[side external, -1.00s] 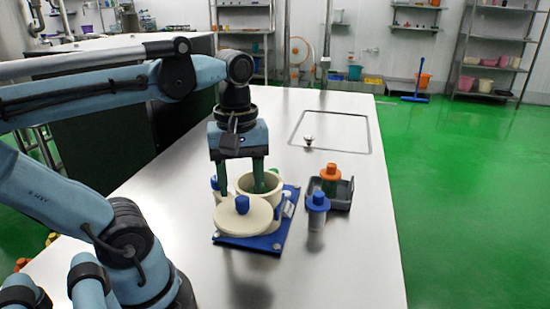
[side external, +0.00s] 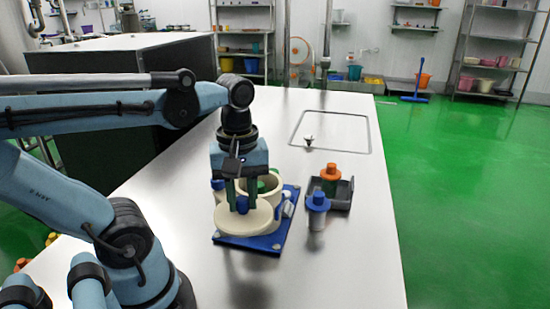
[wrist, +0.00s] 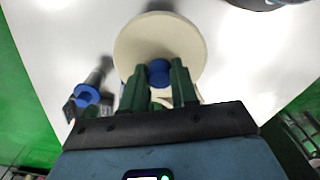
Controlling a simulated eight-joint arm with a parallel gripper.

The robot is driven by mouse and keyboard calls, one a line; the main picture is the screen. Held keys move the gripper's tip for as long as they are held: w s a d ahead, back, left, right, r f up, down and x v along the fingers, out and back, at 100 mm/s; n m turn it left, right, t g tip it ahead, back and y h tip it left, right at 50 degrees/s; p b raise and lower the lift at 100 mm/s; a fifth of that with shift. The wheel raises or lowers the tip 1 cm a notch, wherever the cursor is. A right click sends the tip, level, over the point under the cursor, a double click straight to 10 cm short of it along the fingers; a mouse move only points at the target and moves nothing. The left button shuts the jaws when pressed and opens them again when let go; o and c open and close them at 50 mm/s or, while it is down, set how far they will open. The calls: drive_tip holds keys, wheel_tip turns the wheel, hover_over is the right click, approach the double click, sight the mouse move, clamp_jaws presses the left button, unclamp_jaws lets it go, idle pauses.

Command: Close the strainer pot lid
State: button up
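The cream round lid (side external: 228,218) with a blue knob (side external: 242,205) lies at the near side of the cream strainer pot (side external: 270,188), low in front of its open top. The lid also shows in the wrist view (wrist: 135,45), with the knob (wrist: 158,70) in its middle. My gripper (side external: 242,206) points down over the lid. Its green fingers (wrist: 158,75) stand close on both sides of the knob and look shut on it. The pot is mostly hidden behind the fingers and lid in the wrist view.
The pot and lid are on a blue base plate (side external: 262,242). To the right stand a blue-capped shaker (side external: 317,212) and a dark tray (side external: 343,200) with an orange-capped bottle (side external: 330,175). A small metal piece (side external: 309,142) sits farther back. The near table is clear.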

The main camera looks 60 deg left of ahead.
clamp_jaws()
drive_tip(key=shift+w, duration=0.15)
drive_tip(key=w+n, duration=0.1)
drive_tip(key=w+a+n, duration=0.1)
drive_tip(key=n, duration=0.1)
drive_tip(key=shift+w, duration=0.25)
drive_tip(key=shift+w+a+n, duration=0.9)
drive_tip(key=shift+a+n, duration=0.5)
drive_tip(key=shift+n, duration=0.85)
drive_tip(key=shift+w+a+n, duration=0.9)
drive_tip(key=shift+a+n, duration=0.5)
drive_tip(key=shift+n, duration=0.8)
drive_tip(key=shift+w+a+n, duration=0.9)
drive_tip(key=shift+a+n, duration=0.5)
drive_tip(key=shift+n, duration=0.85)
drive_tip(key=shift+a, duration=0.15)
drive_tip(key=o, duration=0.9)
unclamp_jaws()
drive_tip(key=shift+c, duration=0.2)
